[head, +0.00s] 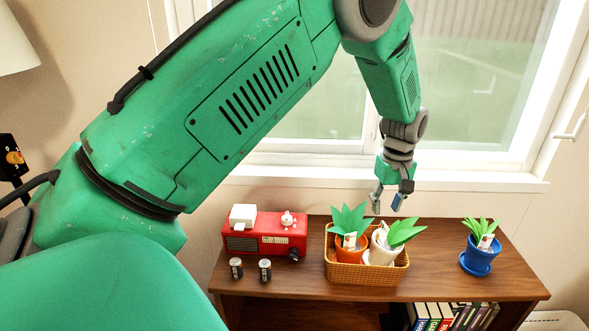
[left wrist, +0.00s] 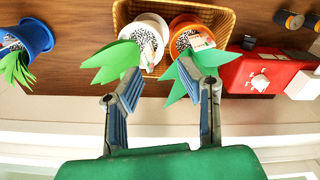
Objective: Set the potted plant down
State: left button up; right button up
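Three potted plants with green leaves are in view. One in an orange pot (head: 350,251) and one in a white pot (head: 381,254) stand side by side in a wicker basket (head: 366,276). One in a blue pot (head: 478,257) stands on the shelf top to the right of the basket. My left gripper (head: 389,204) is open and empty above the basket. In the left wrist view its fingers (left wrist: 161,70) are apart, with leaves of the white pot (left wrist: 148,38) and orange pot (left wrist: 190,37) near the tips. The blue pot (left wrist: 32,35) is at the left there. My right gripper is not in view.
A red radio (head: 265,236) with a white box (head: 243,216) on it stands left of the basket. Two batteries (head: 265,270) stand in front of it. The wooden top (head: 435,265) is clear between basket and blue pot. A window (head: 470,90) is behind; books (head: 445,316) are below.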

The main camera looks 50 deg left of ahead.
pick_arm(q)
jog(key=s+d+f+m, duration=0.3)
jog(key=s+f+m, duration=0.3)
jog(key=s+f, duration=1.15)
jog(key=s+d+f+m, duration=0.2)
jog(key=s+m, duration=0.1)
jog(key=s, duration=0.6)
jog(key=s+d+f+m, duration=0.2)
jog(key=s+f+m, duration=0.1)
jog(key=s, duration=0.7)
jog(key=shift+d+m, duration=0.3)
jog(key=shift+m, duration=0.4)
jog(key=shift+s, duration=0.1)
notch_tip(320, 180, down, 11)
jog(key=b, duration=1.1)
jog(key=shift+f, duration=0.2)
